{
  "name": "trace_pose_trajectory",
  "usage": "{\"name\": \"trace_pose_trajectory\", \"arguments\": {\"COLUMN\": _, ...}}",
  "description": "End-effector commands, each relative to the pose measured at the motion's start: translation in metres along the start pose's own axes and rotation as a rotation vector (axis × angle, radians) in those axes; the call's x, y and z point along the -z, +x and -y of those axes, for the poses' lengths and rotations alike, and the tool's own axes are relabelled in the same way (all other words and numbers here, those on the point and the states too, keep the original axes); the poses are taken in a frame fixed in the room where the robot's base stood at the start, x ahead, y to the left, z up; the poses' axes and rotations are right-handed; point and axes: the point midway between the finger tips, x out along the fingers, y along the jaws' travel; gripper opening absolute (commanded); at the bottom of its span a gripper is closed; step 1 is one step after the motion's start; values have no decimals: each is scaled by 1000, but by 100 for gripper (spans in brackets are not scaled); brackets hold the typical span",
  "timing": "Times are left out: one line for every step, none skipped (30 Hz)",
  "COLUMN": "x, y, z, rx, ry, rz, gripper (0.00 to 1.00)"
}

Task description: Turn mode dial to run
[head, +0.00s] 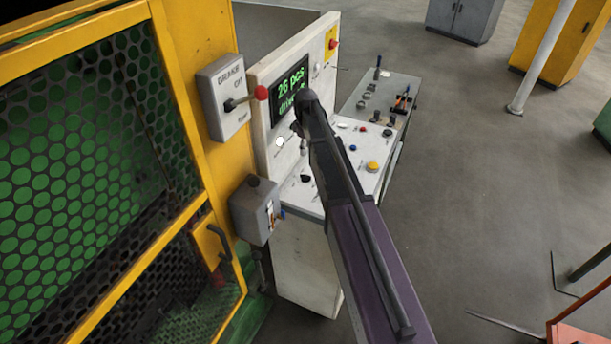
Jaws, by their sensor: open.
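The control console has a white upright panel (262,125) and a sloping desk (350,170) in front of it. A small black knob (306,178) sits on the near left part of the desk, and a round white fitting (280,141) is on the panel below the screen. I cannot tell which control is the mode dial, and no run marking is legible. My gripper (298,130) is open, small and dark, in front of the panel under the end of my arm. Its fingertips are hard to make out, and I see nothing held. My arm hides part of the desk.
A green-lettered screen (289,88) is on the panel. A brake box (224,98) with a red-knobbed lever and a grey switch box (256,210) are left, beside the yellow mesh guard (165,60). A grey bench (385,92) stands behind.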

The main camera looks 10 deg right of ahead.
Motion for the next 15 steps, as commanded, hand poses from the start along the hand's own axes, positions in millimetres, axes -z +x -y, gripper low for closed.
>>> {"name": "trace_pose_trajectory", "arguments": {"x": 0, "y": 5, "z": 0, "rx": 0, "ry": 0, "rz": 0, "gripper": 53}}
{"name": "trace_pose_trajectory", "arguments": {"x": 0, "y": 7, "z": 0, "rx": 0, "ry": 0, "rz": 0, "gripper": 53}}
{"name": "trace_pose_trajectory", "arguments": {"x": 0, "y": 10, "z": 0, "rx": 0, "ry": 0, "rz": 0, "gripper": 53}}
{"name": "trace_pose_trajectory", "arguments": {"x": 0, "y": 12, "z": 0, "rx": 0, "ry": 0, "rz": 0, "gripper": 53}}
{"name": "trace_pose_trajectory", "arguments": {"x": 0, "y": 14, "z": 0, "rx": 0, "ry": 0, "rz": 0, "gripper": 53}}
{"name": "trace_pose_trajectory", "arguments": {"x": 0, "y": 17, "z": 0, "rx": 0, "ry": 0, "rz": 0, "gripper": 53}}
{"name": "trace_pose_trajectory", "arguments": {"x": 0, "y": 20, "z": 0, "rx": 0, "ry": 0, "rz": 0, "gripper": 53}}
{"name": "trace_pose_trajectory", "arguments": {"x": 0, "y": 22, "z": 0, "rx": 0, "ry": 0, "rz": 0, "gripper": 53}}
{"name": "trace_pose_trajectory", "arguments": {"x": 0, "y": 25, "z": 0, "rx": 0, "ry": 0, "rz": 0, "gripper": 53}}
{"name": "trace_pose_trajectory", "arguments": {"x": 0, "y": 27, "z": 0, "rx": 0, "ry": 0, "rz": 0, "gripper": 53}}
{"name": "trace_pose_trajectory", "arguments": {"x": 0, "y": 30, "z": 0, "rx": 0, "ry": 0, "rz": 0, "gripper": 53}}
{"name": "trace_pose_trajectory", "arguments": {"x": 0, "y": 33, "z": 0, "rx": 0, "ry": 0, "rz": 0, "gripper": 53}}
{"name": "trace_pose_trajectory", "arguments": {"x": 0, "y": 35, "z": 0, "rx": 0, "ry": 0, "rz": 0, "gripper": 53}}
{"name": "trace_pose_trajectory", "arguments": {"x": 0, "y": 37, "z": 0, "rx": 0, "ry": 0, "rz": 0, "gripper": 53}}
{"name": "trace_pose_trajectory", "arguments": {"x": 0, "y": 40, "z": 0, "rx": 0, "ry": 0, "rz": 0, "gripper": 53}}
